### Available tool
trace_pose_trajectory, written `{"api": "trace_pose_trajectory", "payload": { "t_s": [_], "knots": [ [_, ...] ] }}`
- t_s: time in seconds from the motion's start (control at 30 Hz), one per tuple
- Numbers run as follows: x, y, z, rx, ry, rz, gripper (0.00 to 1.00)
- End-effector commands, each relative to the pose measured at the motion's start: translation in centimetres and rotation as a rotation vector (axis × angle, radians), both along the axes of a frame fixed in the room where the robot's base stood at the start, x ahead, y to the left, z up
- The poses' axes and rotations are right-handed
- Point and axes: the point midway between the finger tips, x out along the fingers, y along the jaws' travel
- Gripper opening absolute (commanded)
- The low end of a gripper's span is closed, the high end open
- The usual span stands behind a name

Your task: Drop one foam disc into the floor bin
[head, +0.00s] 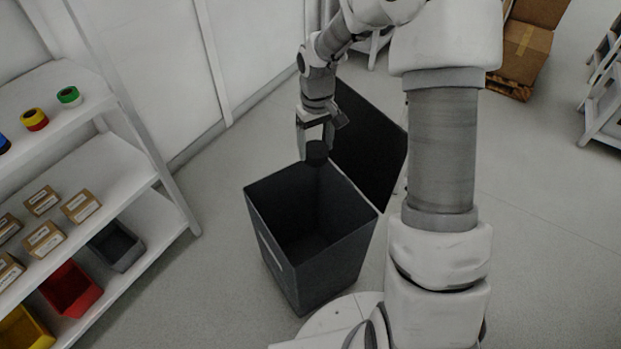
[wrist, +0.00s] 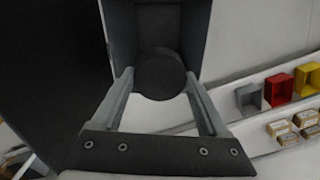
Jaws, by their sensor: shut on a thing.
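A dark foam disc (head: 316,152) is held between the fingertips of my gripper (head: 316,143). My gripper is shut on it and hangs above the back part of the open floor bin. The floor bin (head: 318,262) is a dark grey box with its lid (head: 372,140) tilted open behind it. In the wrist view the disc (wrist: 160,74) sits between the two fingers, with the bin (wrist: 190,40) opening beyond it. Much of the bin's inside is in shadow, so I cannot tell what lies on its bottom.
A white shelf rack (head: 140,170) stands at the left with tape rolls, small cardboard boxes and coloured bins. A cardboard box (head: 522,50) on a pallet stands at the back right.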

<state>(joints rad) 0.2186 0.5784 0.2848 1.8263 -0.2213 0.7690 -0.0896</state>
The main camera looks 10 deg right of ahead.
Motion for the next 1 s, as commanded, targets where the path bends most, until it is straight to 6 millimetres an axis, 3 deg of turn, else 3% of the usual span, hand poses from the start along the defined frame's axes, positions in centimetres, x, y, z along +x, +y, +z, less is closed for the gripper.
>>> {"api": "trace_pose_trajectory", "payload": {
  "t_s": [0.03,0.4,0.6,1.0],
  "knots": [
    [0.7,0.1,-2.7,0.002,0.001,0.03,0.25],
    [4.9,0.0,-12.6,0.0,0.0,0.242,0.25],
    [6.0,0.0,-15.1,-0.001,-0.001,0.304,0.25],
    [6.3,0.0,-17.7,-0.001,-0.001,0.319,0.25]
  ]
}}
